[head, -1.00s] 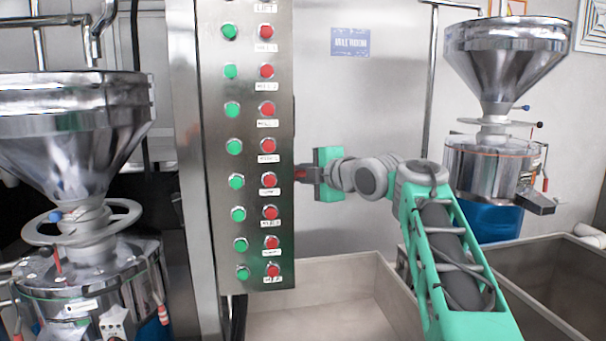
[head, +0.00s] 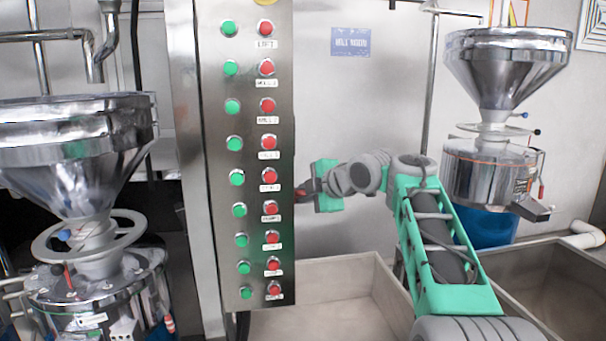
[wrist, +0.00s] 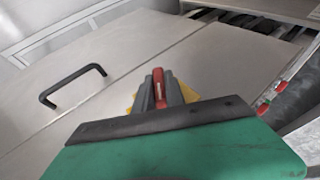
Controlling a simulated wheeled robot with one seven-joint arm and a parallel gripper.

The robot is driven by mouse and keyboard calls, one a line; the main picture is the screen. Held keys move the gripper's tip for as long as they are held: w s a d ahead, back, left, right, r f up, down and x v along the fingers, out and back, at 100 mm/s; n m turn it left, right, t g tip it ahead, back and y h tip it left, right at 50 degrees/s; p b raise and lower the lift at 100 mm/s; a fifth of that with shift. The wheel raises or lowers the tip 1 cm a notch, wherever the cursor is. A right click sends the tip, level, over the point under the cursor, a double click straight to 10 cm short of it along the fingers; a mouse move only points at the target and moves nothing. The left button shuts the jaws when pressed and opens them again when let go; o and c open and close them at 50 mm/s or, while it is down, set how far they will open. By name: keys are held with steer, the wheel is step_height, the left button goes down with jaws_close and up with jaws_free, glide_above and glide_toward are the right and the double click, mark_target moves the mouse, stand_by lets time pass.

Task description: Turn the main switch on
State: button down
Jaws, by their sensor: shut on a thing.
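My gripper (head: 303,190) is at the right side of the metal button panel (head: 287,120), at about mid-height. In the wrist view, its grey fingers (wrist: 158,95) close on a narrow red handle (wrist: 158,80), which I take as the main switch. A yellow part (wrist: 188,93) shows behind the fingers. The head view shows a bit of red at the fingertips, beside the panel edge. The fingers and green gripper body hide most of the switch, so I cannot read its setting.
The panel front carries green buttons (head: 237,177) and red buttons (head: 269,175). A steel hopper grinder (head: 72,150) stands at left and another (head: 505,75) at back right. Low bins (head: 330,270) sit beneath my arm. A black pull handle (wrist: 72,82) shows in the wrist view.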

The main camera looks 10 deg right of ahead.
steer(key=r+g+p, duration=0.1)
steer(key=g+p, duration=0.1)
steer(key=p, duration=0.3)
steer(key=shift+w+r+m, duration=0.1)
steer(key=shift+r+m, duration=0.2)
steer(key=shift+r, duration=0.05)
steer(key=shift+f+g+p, duration=0.15)
steer(key=shift+g+p, duration=0.25)
steer(key=shift+p, duration=0.7)
steer(key=shift+f+g+h+p, duration=0.3)
steer(key=shift+f+g+p, duration=0.25)
steer(key=shift+p, duration=0.35)
steer(key=shift+m+g, duration=0.3)
steer(key=shift+g, duration=0.15)
steer(key=shift+f+g+p, duration=0.1)
steer(key=shift+g+p, duration=0.2)
steer(key=shift+p, duration=0.15)
steer(key=c, duration=1.4)
jaws_free()
